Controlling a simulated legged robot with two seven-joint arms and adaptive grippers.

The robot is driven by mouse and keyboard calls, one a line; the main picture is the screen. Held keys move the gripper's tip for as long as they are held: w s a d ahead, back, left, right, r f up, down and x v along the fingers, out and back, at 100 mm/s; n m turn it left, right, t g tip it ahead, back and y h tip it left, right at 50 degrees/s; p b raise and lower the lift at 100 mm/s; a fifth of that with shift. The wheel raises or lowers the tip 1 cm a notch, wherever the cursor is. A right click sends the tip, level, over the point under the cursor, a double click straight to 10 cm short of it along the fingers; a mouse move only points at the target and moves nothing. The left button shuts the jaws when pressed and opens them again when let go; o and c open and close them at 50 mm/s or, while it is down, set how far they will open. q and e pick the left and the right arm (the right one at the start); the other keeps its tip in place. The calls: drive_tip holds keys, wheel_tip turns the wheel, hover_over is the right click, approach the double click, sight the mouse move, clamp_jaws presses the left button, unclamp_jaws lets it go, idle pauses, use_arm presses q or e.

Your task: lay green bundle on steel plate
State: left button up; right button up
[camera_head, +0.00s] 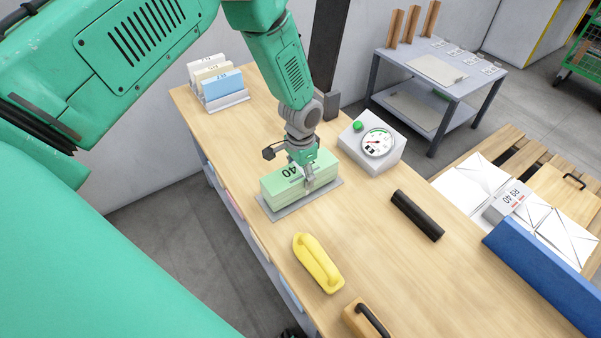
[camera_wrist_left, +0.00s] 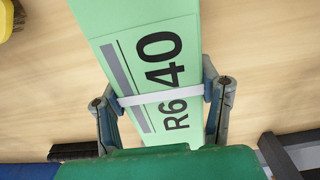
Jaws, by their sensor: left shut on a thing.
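The green bundle (camera_head: 283,187), marked with a 40, is at the steel plate (camera_head: 268,211) on the wooden table. The plate's grey edge shows around its base; I cannot tell whether the bundle rests on it or is just above. My left gripper (camera_head: 308,180) reaches down from above and is shut on the bundle. In the left wrist view the fingers (camera_wrist_left: 162,98) clasp both long sides of the bundle (camera_wrist_left: 150,50), at the white band. Its label there reads R6 40. The plate is not clear in that view. My right gripper is not in view.
A dial scale (camera_head: 372,145) stands right of the bundle, with a black roller (camera_head: 417,215) nearer. A yellow handled tool (camera_head: 318,263) and a wooden block with black handle (camera_head: 366,319) lie in front. A rack of cards (camera_head: 217,86) stands behind. Bare table lies between them.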

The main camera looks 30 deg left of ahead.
sight(301, 169)
use_arm(q)
drive_tip(key=shift+w+f, duration=0.1)
drive_tip(key=shift+f, duration=0.2)
drive_tip(key=o, duration=1.8)
drive_tip(key=shift+f, duration=0.1)
wheel_tip(301, 169, up, 12)
